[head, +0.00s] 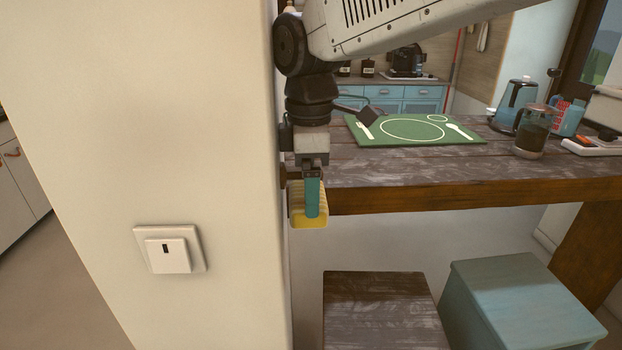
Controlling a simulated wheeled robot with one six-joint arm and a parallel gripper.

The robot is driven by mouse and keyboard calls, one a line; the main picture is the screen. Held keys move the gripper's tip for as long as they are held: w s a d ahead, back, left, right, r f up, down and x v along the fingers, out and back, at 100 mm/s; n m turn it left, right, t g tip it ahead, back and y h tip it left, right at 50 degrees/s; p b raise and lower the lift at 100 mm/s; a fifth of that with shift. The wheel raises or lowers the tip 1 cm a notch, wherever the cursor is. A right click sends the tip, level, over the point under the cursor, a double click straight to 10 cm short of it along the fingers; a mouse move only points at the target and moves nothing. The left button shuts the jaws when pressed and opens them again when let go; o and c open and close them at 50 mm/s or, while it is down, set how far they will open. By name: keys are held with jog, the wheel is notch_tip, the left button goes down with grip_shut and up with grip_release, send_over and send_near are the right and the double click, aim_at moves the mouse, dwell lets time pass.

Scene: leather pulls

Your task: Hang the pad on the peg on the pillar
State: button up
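The yellow ribbed pad (310,223) is in mid-air at my gripper, close by the right edge of the cream pillar (215,120). My gripper (312,200) points straight down, and a teal finger-like strip lies across the front of the pad. The fingers appear one behind the other, so their gap is hidden. A narrow dark piece (289,203) shows between the pad and the pillar's edge; I cannot tell whether it is the peg. Whether the pad touches it or the pillar is unclear.
A dark wooden table (400,170) stands right behind the pad, bearing a green place mat (415,130), a glass jug (536,130) and a blue kettle (513,103). A wall switch (168,249) sits on the pillar's front. A brown stool (380,310) and a blue stool (520,300) stand below.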

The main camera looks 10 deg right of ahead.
dwell(0.3)
jog(key=o, duration=0.7)
notch_tip(320, 180, up, 7)
jog(key=shift+r, duration=0.25)
jog(key=s+d+f+m, duration=0.4)
jog(key=s+d+m, duration=0.2)
jog(key=d, duration=0.1)
jog(key=s+d+f+m+t, duration=0.1)
jog(key=s+d+f+m, duration=0.3)
jog(key=s+d, duration=0.3)
jog(key=s+d+f+m, duration=0.3)
jog(key=s+d+m, duration=0.3)
jog(key=d+m, duration=0.1)
jog(key=shift+s+d+f+m, duration=0.3)
jog(key=shift+d+f, duration=0.1)
jog(key=shift+d, duration=0.1)
